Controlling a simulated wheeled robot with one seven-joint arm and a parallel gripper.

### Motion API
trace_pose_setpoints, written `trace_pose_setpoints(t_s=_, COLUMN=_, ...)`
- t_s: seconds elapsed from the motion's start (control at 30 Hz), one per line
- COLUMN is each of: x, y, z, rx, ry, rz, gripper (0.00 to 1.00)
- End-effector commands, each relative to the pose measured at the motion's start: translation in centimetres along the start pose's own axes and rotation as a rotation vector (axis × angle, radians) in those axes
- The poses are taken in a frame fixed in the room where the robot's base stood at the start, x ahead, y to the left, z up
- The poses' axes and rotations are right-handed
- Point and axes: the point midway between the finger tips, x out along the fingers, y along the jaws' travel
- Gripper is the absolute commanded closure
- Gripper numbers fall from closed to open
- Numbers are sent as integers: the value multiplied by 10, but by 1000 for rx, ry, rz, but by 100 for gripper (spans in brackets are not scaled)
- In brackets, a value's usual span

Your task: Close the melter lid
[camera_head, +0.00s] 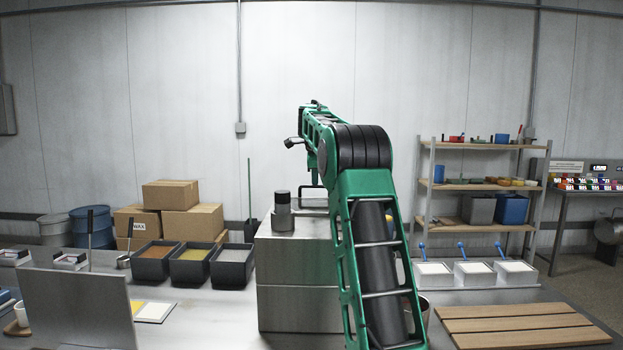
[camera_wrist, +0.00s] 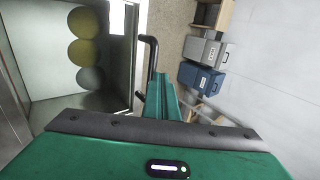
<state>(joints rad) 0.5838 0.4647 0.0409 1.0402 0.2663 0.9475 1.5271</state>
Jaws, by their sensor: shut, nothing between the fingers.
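A steel box (camera_head: 298,295), apparently the melter, stands in the middle of the bench, partly hidden by my arm. The wrist view looks from another side onto a pale metal surface (camera_wrist: 45,55) with three round shapes, two yellowish and one grey. Beside it is a steel panel edge, apparently the lid (camera_wrist: 121,60), with a black bar handle (camera_wrist: 152,58). My gripper (camera_wrist: 168,85) is shut and empty, close beside this handle; contact cannot be told. The lid's angle is unclear. My arm hides the gripper in the head view.
A dark cylinder (camera_head: 283,212) stands on the steel box. Three dark trays (camera_head: 191,264) lie to its left, and an upright grey panel (camera_head: 78,312) stands at front left. White units with blue levers (camera_head: 473,273) and a wooden slatted board (camera_head: 520,325) are to the right.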

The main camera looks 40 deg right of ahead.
Motion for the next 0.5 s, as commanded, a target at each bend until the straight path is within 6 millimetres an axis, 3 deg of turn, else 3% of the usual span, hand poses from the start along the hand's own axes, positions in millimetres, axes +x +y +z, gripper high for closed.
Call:
trace_pose_setpoints(t_s=0.03, x=6, y=4, z=0, rx=-1, ry=3, rz=11, gripper=100)
trace_pose_setpoints(t_s=0.17, x=-5, y=2, z=2, rx=-1, ry=2, rz=9, gripper=100)
trace_pose_setpoints(t_s=0.37, x=-42, y=-6, z=8, rx=-4, ry=-1, rz=-1, gripper=100)
trace_pose_setpoints(t_s=0.5, x=-66, y=-22, z=7, rx=-2, ry=0, rz=-3, gripper=100)
